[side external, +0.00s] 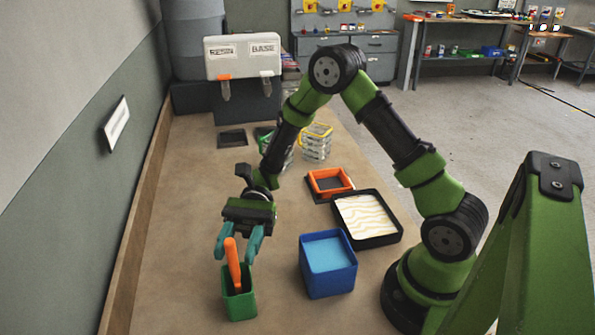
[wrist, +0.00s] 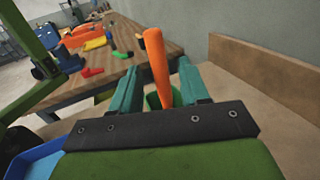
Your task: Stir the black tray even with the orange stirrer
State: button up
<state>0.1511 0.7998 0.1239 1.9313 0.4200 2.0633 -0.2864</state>
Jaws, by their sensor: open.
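The orange stirrer (side external: 232,262) stands tilted in a green holder (side external: 240,304) at the front of the bench. The black tray (side external: 392,238) lies right of the bench's middle and holds a pale surface with wavy tan lines. My gripper (side external: 238,256) is open above the green holder, its teal fingers on either side of the stirrer's upper part. In the wrist view the stirrer (wrist: 157,65) rises between the two open fingers (wrist: 155,90), with gaps beside it. The green holder shows partly behind the fingers there, and the stirrer's lower end is hidden inside it.
A blue bin (side external: 328,280) with a light blue inside stands between the holder and the black tray. An orange frame (side external: 327,190) lies behind the tray, near stacked clear containers (side external: 316,148). A white dispenser (side external: 243,56) stands at the back. A wall runs along the left.

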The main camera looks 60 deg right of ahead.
jog(key=shift+x, duration=1.35)
grip_shut()
jog(key=shift+r, duration=5.5)
